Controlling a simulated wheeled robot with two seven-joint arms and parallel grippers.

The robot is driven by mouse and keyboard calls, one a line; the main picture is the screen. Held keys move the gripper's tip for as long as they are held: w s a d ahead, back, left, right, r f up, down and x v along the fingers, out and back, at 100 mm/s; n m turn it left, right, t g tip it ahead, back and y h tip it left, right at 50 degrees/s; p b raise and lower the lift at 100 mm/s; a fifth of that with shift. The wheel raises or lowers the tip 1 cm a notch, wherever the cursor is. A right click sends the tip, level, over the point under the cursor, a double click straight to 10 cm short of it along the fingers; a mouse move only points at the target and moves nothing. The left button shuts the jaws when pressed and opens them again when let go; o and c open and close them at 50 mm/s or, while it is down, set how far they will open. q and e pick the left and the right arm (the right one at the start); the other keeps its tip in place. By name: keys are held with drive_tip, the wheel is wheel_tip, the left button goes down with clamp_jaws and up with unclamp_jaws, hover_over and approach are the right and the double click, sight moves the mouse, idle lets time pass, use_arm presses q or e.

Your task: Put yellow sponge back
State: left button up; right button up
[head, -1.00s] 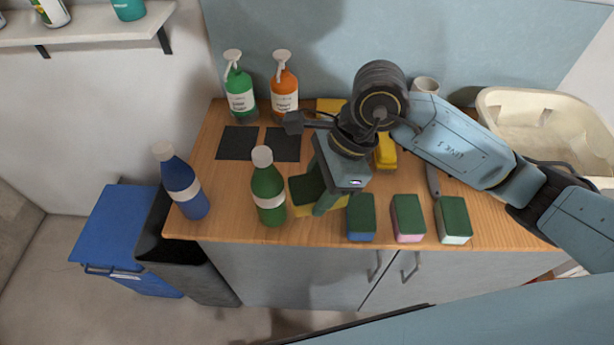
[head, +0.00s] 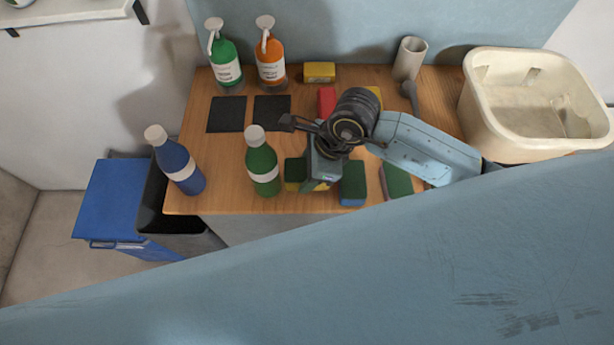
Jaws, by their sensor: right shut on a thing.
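A yellow sponge with a dark green top (head: 294,173) is at the front of the wooden counter, just right of the green bottle. My right gripper (head: 320,180) comes down over it and is shut on it. The gripper covers its middle, and I cannot tell whether it touches the counter. Right of it are a blue sponge with a green top (head: 352,184) and a pink one with a green top (head: 396,181), partly covered by my arm. My left gripper is not in view.
A green-capped row is absent; a green bottle (head: 262,168) and blue bottle (head: 178,165) stand at the left front. Behind are two black mats (head: 227,114), a green spray bottle (head: 225,70) and an orange one (head: 270,70). A beige basin (head: 480,115) is right.

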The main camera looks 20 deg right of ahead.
drive_tip(key=shift+f, duration=2.15)
drive_tip(key=o, duration=0.4)
drive_tip(key=shift+f, duration=0.15)
drive_tip(key=o, duration=0.5)
drive_tip(key=shift+r, duration=0.2)
drive_tip(key=b+v, duration=0.1)
drive_tip(key=v, duration=1.1)
